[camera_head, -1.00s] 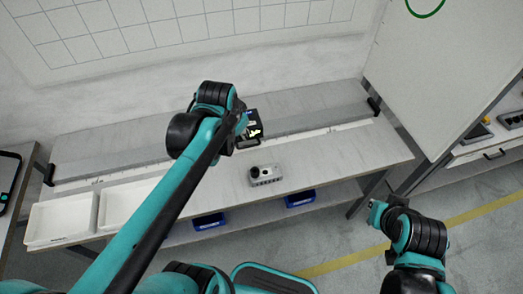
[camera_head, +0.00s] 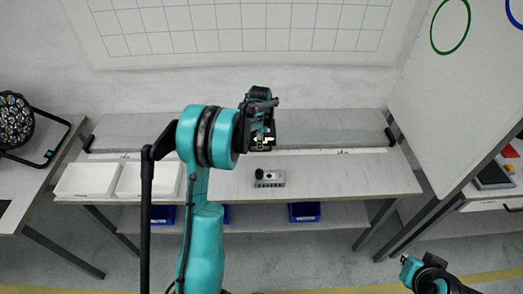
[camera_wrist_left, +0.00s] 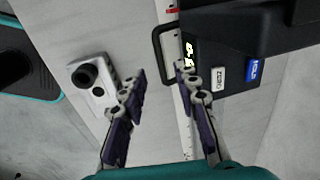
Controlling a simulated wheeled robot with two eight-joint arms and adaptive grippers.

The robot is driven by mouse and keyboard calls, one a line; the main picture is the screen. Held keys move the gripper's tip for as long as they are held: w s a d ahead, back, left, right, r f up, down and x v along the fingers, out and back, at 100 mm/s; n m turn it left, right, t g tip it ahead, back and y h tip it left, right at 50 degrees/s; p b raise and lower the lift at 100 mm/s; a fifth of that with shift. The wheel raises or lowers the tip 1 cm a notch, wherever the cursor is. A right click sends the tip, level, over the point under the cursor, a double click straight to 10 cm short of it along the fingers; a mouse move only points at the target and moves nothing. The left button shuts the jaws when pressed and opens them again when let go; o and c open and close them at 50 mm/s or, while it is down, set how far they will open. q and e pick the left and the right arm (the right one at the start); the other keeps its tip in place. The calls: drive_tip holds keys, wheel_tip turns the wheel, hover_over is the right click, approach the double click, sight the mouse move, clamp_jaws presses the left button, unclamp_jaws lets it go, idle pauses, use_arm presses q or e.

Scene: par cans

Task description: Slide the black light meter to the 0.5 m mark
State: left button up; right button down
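The black light meter (camera_wrist_left: 235,50) fills the upper right of the left wrist view, with a white ZERO button, a blue HOLD button and a black loop handle (camera_wrist_left: 156,42). It lies beside a white ruler strip (camera_wrist_left: 184,130). In the head view the meter (camera_head: 273,143) is mostly hidden behind my left gripper (camera_head: 262,130). In the wrist view my left gripper (camera_wrist_left: 160,72) is open, its fingertips apart on either side of the handle's near end, with nothing clearly held. The 0.5 m mark is not readable. My right gripper (camera_head: 406,262) is low at the right; its fingers are unclear.
A grey box with a black knob (camera_head: 269,178) stands on the bench in front of the meter. Two white trays (camera_head: 88,181) sit at the bench's left. Blue bins (camera_head: 304,211) are on the lower shelf. The bench right of the grey box is clear.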

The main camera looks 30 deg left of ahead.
use_arm(q)
drive_tip(key=f, duration=0.1)
drive_tip(key=f+b, duration=0.1)
drive_tip(key=f, duration=0.1)
drive_tip(key=w+f, duration=0.1)
drive_tip(key=f, duration=0.1)
drive_tip(key=shift+a+f, duration=0.2)
drive_tip(key=shift+a, duration=0.05)
clamp_jaws()
